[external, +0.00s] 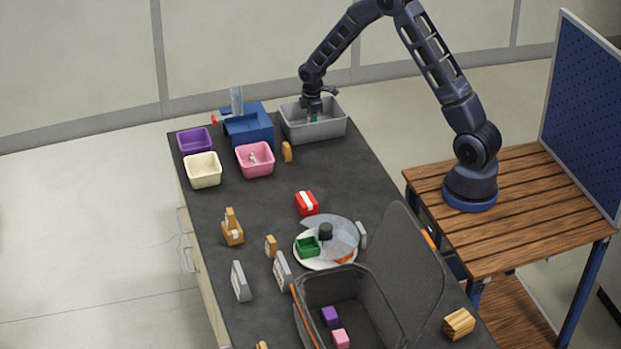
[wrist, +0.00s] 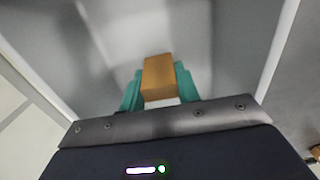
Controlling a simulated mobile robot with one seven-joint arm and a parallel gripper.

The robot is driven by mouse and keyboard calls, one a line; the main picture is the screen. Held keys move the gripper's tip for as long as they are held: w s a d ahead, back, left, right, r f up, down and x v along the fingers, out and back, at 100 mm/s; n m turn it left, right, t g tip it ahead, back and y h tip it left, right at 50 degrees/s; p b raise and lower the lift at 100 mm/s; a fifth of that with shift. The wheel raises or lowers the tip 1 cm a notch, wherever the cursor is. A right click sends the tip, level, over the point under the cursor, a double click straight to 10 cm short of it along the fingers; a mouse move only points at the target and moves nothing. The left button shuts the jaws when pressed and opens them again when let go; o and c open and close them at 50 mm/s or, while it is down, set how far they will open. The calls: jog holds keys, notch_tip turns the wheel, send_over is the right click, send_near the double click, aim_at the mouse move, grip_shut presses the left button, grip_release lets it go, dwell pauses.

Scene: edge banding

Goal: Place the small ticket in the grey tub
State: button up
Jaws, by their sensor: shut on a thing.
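The grey tub (external: 322,132) stands at the far end of the dark bench. My gripper (external: 314,116) reaches down into it from above, with its teal fingertips inside the rim. In the wrist view my gripper (wrist: 159,88) is shut on a small orange-brown piece, the ticket (wrist: 158,76), with a pale part at its near end. The tub's grey inside (wrist: 225,50) surrounds the held piece. I cannot tell whether the piece touches the tub's floor. In the external view the tub and fingers hide it.
A blue bin (external: 250,128) stands left of the tub. Pink (external: 256,170), purple (external: 193,148) and cream (external: 203,180) tubs stand nearby. A small wooden piece (external: 287,152) stands in front. A plate, red box and open case lie nearer.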

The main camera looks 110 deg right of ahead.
jog(key=o, duration=0.9)
jog(key=shift+o, duration=0.2)
notch_tip(320, 180, up, 12)
jog(key=w+a+r+t, duration=0.1)
jog(key=a+r, duration=0.5)
jog(key=a, duration=0.4)
jog(key=w+a+r+h, duration=0.1)
jog(key=w+a+r, duration=0.1)
jog(key=a+r, duration=0.7)
jog(key=w+a+r+t, duration=0.1)
jog(key=a+r, duration=0.3)
jog(key=a, duration=0.8)
jog(key=s+a+r+t, duration=0.1)
jog(key=s+a+r, duration=0.1)
jog(key=s+a, duration=0.7)
jog(key=s+a+r+t+y, duration=0.1)
jog(key=s+a+r, duration=0.1)
jog(key=s+a, duration=0.7)
jog(key=a, duration=0.5)
jog(key=shift+a+t, duration=0.3)
